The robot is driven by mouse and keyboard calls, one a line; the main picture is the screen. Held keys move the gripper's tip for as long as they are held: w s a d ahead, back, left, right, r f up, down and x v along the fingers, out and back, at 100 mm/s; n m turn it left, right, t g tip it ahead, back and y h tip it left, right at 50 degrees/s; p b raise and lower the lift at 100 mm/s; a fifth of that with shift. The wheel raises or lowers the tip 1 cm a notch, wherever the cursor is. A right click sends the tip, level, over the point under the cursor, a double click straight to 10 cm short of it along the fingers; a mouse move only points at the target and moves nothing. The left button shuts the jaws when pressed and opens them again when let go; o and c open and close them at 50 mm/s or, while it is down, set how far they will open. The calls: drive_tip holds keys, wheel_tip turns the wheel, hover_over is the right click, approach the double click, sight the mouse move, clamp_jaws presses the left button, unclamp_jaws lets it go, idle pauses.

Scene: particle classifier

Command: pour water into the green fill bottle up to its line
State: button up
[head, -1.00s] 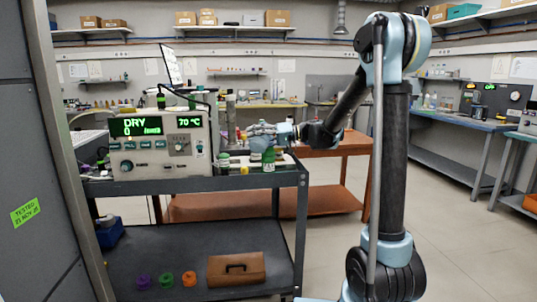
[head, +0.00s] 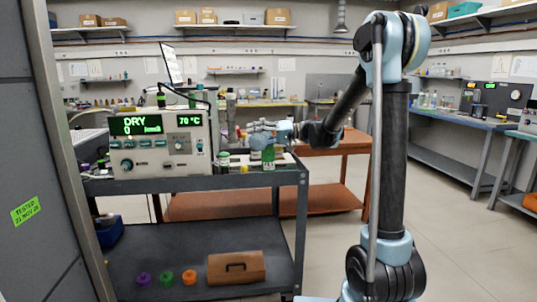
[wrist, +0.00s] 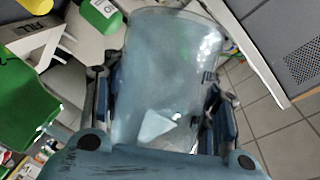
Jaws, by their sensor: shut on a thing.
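My gripper (wrist: 160,110) is shut on a clear, pale-tinted beaker (wrist: 168,55), one finger on each side of it. The beaker fills the middle of the wrist view; how much water it holds is hard to tell. In the head view my gripper (head: 266,129) is above the right end of the cart top, close over the green fill bottle (head: 268,158). In the wrist view the green bottle (wrist: 25,108) with a white "FILL" label is at the left, beside the beaker. Its fill line and level cannot be made out.
The particle classifier (head: 160,143), showing DRY and 70 °C, stands left of the bottle on the dark cart (head: 200,185). A small green-and-white bottle (wrist: 100,14) is near the beaker. Coloured caps and a brown case (head: 236,267) lie on the lower shelf.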

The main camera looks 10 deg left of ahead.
drive_tip(key=shift+r+m, duration=0.2)
drive_tip(key=shift+m, duration=0.1)
idle(0.4)
drive_tip(key=shift+w+f+m+y+p, duration=0.2)
drive_tip(key=shift+m+y+p, duration=0.3)
drive_tip(key=shift+m+p, duration=0.35)
idle(1.4)
drive_tip(key=shift+w+d+r+m+p, duration=0.1)
drive_tip(key=shift+w+r+m+p, duration=0.15)
drive_tip(key=shift+m+p, duration=0.25)
idle(1.1)
